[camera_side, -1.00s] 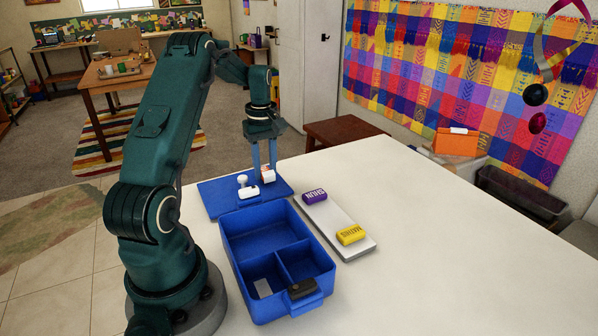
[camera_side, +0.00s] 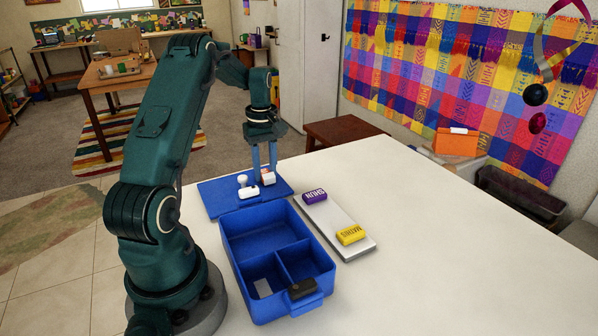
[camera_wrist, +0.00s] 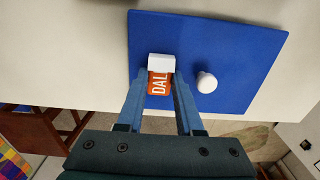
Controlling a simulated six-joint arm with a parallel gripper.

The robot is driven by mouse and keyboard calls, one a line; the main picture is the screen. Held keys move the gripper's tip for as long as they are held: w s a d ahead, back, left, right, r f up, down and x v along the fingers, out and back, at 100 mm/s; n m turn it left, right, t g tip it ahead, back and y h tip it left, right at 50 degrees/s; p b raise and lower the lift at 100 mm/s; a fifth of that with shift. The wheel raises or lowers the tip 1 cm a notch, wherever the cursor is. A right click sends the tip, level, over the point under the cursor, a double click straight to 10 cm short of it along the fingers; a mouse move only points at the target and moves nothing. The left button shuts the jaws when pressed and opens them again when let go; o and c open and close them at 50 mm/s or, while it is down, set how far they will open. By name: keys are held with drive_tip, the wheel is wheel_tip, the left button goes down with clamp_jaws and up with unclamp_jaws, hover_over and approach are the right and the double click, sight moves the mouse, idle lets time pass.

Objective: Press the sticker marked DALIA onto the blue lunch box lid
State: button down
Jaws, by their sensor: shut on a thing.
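The blue lunch box lid (camera_side: 222,207) lies flat on the table behind the open blue lunch box (camera_side: 245,272). It fills the upper right of the wrist view (camera_wrist: 250,45). The DALIA sticker is a small orange-and-white block (camera_side: 267,177), over the right part of the lid. In the wrist view the orange face (camera_wrist: 158,86) shows "DAL"; the rest of the word is hidden. My gripper (camera_side: 265,172) points down, with its blue fingers on either side of the block, shut on it. The block is at or just above the lid; I cannot tell if it touches.
A white knobbed piece (camera_side: 245,187) stands on the lid beside my gripper. A grey tray (camera_side: 328,218) right of the box holds a purple SHUN block (camera_side: 314,197) and a yellow MATHIS block (camera_side: 351,235). The table's right side is clear.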

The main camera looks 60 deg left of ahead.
drive_tip(key=shift+f, duration=0.2)
drive_tip(key=shift+c, duration=2.4)
unclamp_jaws()
drive_tip(key=shift+r, duration=3)
